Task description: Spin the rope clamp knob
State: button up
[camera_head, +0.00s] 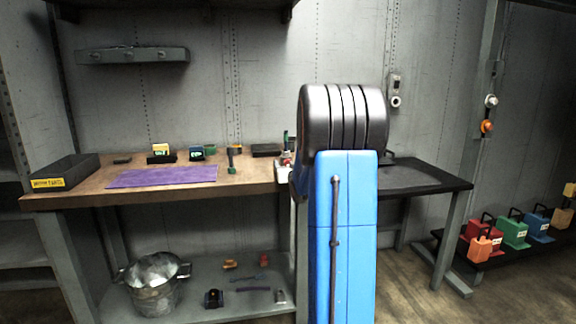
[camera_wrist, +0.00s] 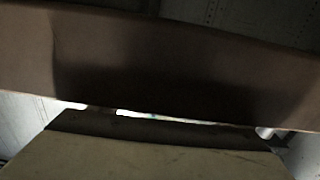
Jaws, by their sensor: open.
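I cannot pick out the rope clamp knob for certain. A grey wall fitting (camera_head: 395,91) with a round pale end is on the back wall, right of my arm. A white knob-like fitting (camera_head: 491,101) and an orange one (camera_head: 487,126) are on the right-hand post; I cannot tell whether any of these is the clamp. My raised blue and grey arm hides the middle of the view, and my gripper does not show behind it. The wrist view is filled by a dark brown band and a pale slab, with no recognisable fingertips or knob.
A wooden workbench (camera_head: 80,195) on the left bears a purple mat (camera_head: 163,176), a black tray (camera_head: 65,173) and small items. A metal bucket (camera_head: 153,283) stands on its lower shelf. A dark table (camera_head: 420,178) is at right; coloured cases (camera_head: 513,230) sit beyond it.

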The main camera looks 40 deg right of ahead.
jog(key=shift+s, duration=0.15)
jog(key=shift+v, duration=2.9)
